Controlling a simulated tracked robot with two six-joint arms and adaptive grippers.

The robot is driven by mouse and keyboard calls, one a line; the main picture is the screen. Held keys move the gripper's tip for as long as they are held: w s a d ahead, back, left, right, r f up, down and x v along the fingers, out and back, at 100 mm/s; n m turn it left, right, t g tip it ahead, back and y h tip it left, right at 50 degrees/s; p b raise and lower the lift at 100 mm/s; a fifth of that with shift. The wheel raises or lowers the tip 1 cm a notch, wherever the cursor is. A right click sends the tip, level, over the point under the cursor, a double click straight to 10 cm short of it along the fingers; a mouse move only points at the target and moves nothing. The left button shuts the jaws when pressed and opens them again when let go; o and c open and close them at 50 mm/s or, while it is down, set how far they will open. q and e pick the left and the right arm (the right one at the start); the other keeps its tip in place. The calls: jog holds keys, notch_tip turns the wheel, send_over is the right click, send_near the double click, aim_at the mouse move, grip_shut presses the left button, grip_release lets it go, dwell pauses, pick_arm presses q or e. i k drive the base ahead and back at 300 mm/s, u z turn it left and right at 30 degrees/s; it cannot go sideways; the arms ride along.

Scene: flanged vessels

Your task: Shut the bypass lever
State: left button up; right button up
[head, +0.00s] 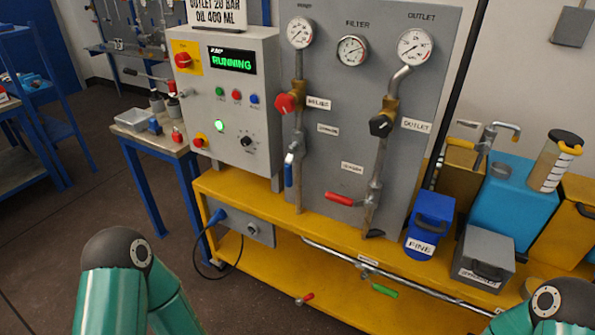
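Several lever handles show in the head view, and their small labels are too blurred to read, so I cannot tell for certain which is the bypass lever. A green lever (384,290) hangs below the horizontal pipe (420,284) under the yellow bench top, near a small label (368,261). A red lever (306,299) sits lower left of it. On the grey panel, a blue lever (288,174) points down on the left pipe and a red lever (340,199) points left from the right pipe. Both grippers are out of view; only my green arm links show at the bottom.
The yellow bench (240,196) carries the grey panel (340,110) and a control box (232,95) reading RUNNING. A red knob (286,103) and a black knob (380,125) stick out. A blue bin (430,222) and grey box (483,258) stand at right. Floor at lower left is clear.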

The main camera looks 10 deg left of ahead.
aim_at(288, 167)
jog(key=z, duration=0.1)
jog(key=i, duration=1)
jog(key=u, duration=0.1)
